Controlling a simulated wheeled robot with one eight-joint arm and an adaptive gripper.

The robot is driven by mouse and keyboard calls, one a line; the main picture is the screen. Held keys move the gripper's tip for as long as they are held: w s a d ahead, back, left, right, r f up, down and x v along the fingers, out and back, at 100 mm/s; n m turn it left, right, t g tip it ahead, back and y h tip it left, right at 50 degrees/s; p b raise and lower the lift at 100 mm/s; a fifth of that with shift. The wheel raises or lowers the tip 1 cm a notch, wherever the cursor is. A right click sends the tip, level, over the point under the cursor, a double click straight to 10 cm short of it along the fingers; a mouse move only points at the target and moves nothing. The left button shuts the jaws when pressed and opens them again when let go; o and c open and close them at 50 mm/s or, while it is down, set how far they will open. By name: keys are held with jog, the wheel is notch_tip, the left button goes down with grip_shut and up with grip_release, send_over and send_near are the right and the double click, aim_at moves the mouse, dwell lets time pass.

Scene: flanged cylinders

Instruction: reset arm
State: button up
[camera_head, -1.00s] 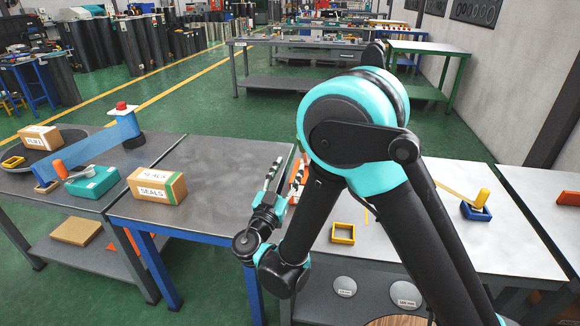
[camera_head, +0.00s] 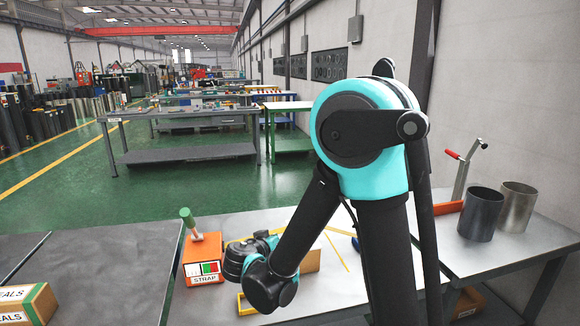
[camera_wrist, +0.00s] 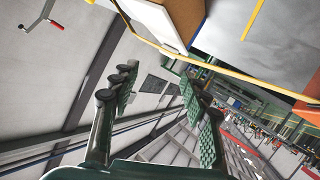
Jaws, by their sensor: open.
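My gripper (camera_wrist: 158,88) is open in the wrist view. Its two dark green padded fingers stand apart with nothing between them. In the head view my arm is folded, with its elbow high and its wrist low over the light grey table (camera_head: 340,285). The gripper's fingers are hidden there behind the wrist and forearm.
An orange STRAP box (camera_head: 202,258) with a green-handled tool (camera_head: 189,220) stands left of my wrist. A yellow frame (camera_head: 245,304) lies below it. Two metal cylinders (camera_head: 481,214) (camera_head: 518,206) and a red-handled lever (camera_head: 464,168) stand right. A SEALS box (camera_head: 28,304) sits lower left.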

jog(key=s+d+f+g, duration=0.3)
jog(key=d, duration=0.6)
jog(key=s+d+f+g, duration=0.3)
jog(key=s+d, duration=0.1)
jog(key=d, duration=0.5)
jog(key=s+d+f+g+y, duration=0.1)
jog(key=s+d+f+y, duration=0.1)
jog(key=s, duration=0.3)
jog(key=s+d+f+g+y, duration=0.1)
jog(key=s+d+y, duration=0.1)
jog(key=s, duration=0.4)
jog(key=shift+s+f+n+g+y, duration=0.15)
jog(key=shift+f+n+g+y, duration=0.2)
jog(key=shift+y, duration=0.35)
dwell(1.1)
